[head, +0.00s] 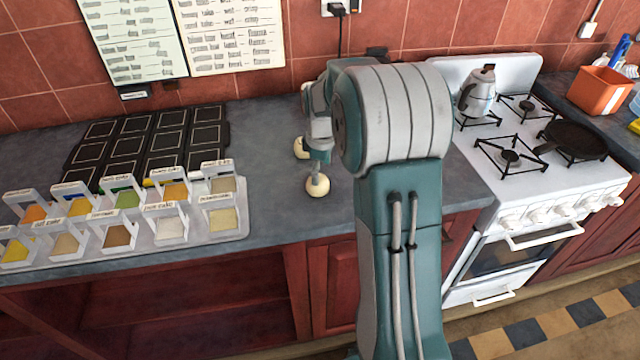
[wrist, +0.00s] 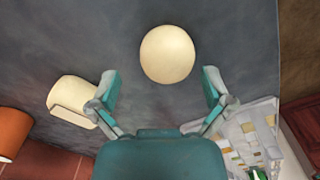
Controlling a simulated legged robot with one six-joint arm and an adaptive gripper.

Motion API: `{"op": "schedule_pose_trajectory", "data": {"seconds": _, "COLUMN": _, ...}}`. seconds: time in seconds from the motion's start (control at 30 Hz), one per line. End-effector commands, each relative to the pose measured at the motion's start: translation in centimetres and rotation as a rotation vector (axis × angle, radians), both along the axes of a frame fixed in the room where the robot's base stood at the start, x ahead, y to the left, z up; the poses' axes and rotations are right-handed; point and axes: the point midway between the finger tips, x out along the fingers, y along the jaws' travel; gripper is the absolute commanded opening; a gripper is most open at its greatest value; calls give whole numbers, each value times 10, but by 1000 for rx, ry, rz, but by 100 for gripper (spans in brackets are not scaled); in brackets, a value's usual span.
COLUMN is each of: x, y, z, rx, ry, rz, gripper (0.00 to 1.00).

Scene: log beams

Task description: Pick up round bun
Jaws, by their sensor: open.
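A pale round bun (head: 317,185) lies on the grey counter near its front edge. In the wrist view the round bun (wrist: 167,54) is whole and unobstructed, centred between and just beyond my fingertips. My gripper (head: 318,165) points down over it in the head view. In the wrist view my gripper (wrist: 160,82) is open, with a finger on each side and nothing held. A second cream-coloured piece (head: 299,147) lies behind, partly hidden by my gripper. A cream piece with a flat face (wrist: 75,98) shows beside the left finger in the wrist view.
A tray of labelled containers (head: 240,228) and dark panels (head: 152,140) stand to the left. A white stove (head: 530,165) with a metal pot (head: 478,95) and black pan (head: 575,138) is at the right.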

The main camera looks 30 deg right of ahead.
Motion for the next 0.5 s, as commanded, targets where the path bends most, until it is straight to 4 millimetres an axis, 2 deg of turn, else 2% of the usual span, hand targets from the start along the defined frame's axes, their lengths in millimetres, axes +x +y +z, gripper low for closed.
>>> {"op": "schedule_pose_trajectory", "data": {"seconds": 0.1, "x": -7, "y": -1, "z": -20, "rx": -1, "ry": 4, "rz": 0, "gripper": 100}}
{"op": "schedule_pose_trajectory", "data": {"seconds": 0.2, "x": -6, "y": -1, "z": -33, "rx": -1, "ry": 2, "rz": 1, "gripper": 100}}
{"op": "schedule_pose_trajectory", "data": {"seconds": 0.5, "x": -6, "y": -3, "z": -38, "rx": 1, "ry": 1, "rz": 0, "gripper": 100}}
